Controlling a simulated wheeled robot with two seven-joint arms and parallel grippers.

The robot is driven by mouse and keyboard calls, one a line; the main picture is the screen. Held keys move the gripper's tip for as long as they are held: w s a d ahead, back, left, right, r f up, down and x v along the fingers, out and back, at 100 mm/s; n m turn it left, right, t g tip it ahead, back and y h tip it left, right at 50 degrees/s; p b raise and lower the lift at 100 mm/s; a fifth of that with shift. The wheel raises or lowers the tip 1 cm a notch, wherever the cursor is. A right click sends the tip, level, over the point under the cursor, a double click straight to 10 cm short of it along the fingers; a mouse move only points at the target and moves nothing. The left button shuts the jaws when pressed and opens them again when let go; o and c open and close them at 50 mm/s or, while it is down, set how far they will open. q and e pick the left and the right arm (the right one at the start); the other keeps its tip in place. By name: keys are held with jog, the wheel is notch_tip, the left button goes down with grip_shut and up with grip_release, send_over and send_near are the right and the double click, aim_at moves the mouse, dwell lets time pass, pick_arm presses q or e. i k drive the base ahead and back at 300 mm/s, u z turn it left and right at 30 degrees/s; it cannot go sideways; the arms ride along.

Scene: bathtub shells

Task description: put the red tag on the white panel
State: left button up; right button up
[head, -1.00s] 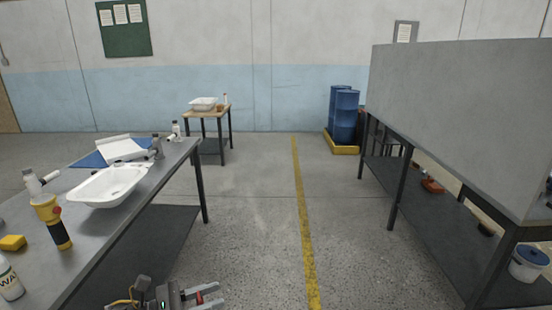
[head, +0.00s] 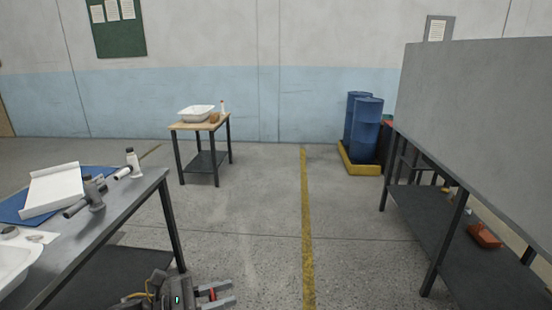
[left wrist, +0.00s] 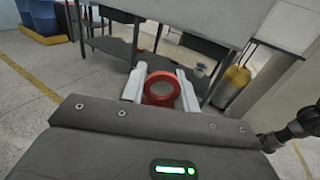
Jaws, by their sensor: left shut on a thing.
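My left gripper (head: 222,293) is low at the bottom of the head view, over open floor to the right of the left workbench. It is shut on a red ring-shaped thing, taken to be the red tag (left wrist: 162,101), held between its two pale fingers in the left wrist view. Only a bit of its red shows in the head view. A white piece with a flat face and raised edge, perhaps the white panel (head: 52,190), lies on a blue mat (head: 12,210) on the left workbench, well apart from the gripper. My right gripper is not in view.
A small table (head: 178,127) with a white basin stands ahead. A grey-panelled bench (head: 480,120) is at right. The middle floor is clear.

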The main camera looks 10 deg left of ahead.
aim_at(60, 192)
jog(key=i, duration=0.6)
jog(key=u, duration=1.65)
